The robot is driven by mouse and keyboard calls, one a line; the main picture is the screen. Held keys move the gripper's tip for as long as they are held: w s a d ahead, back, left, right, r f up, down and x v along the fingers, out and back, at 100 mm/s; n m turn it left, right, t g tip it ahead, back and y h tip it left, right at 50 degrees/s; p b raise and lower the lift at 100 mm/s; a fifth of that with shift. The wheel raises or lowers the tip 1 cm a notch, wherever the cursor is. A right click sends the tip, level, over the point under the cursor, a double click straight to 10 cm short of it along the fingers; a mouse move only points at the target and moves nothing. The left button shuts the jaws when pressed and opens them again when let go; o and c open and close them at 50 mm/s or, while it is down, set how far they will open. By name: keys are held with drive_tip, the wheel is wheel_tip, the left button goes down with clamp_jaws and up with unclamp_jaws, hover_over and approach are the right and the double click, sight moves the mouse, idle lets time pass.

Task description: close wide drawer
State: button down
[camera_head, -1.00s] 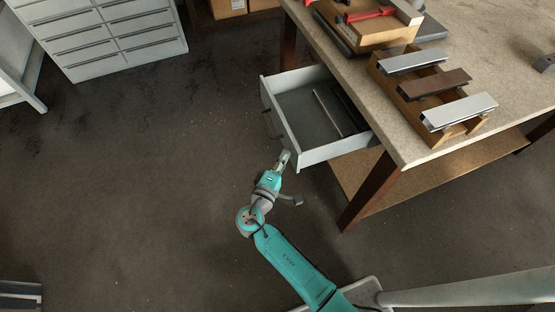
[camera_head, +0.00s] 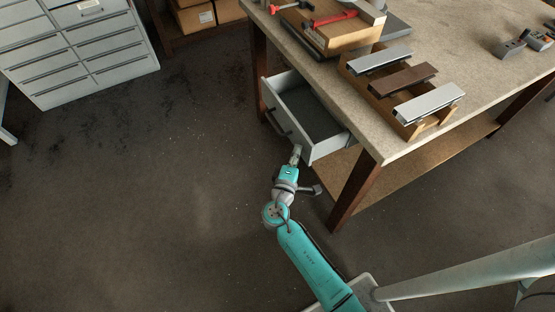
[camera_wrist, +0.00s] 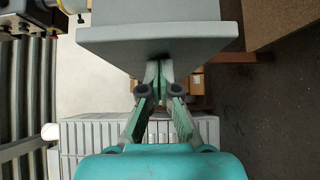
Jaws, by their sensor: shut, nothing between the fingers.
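The wide drawer (camera_head: 284,123) is grey and sticks partly out from under the workbench's top in the head view. A dark handle (camera_head: 277,124) is on its front panel. My gripper (camera_head: 296,149) is shut and empty, at the near right end of the drawer front. In the wrist view the grey drawer panel (camera_wrist: 160,35) fills the top middle, and my shut fingertips (camera_wrist: 158,68) are at its lower edge. Whether they touch it I cannot tell.
The workbench (camera_head: 400,140) carries a wooden rack (camera_head: 412,128) with several profiles and a wooden box (camera_head: 330,38) with red-handled tools. A grey drawer cabinet (camera_head: 80,60) stands at the far left. The floor left of the drawer is clear.

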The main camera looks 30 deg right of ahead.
drive_tip(key=d, duration=1.3)
drive_tip(key=shift+d, duration=0.15)
drive_tip(key=shift+d+r, duration=0.1)
drive_tip(key=shift+d, duration=0.8)
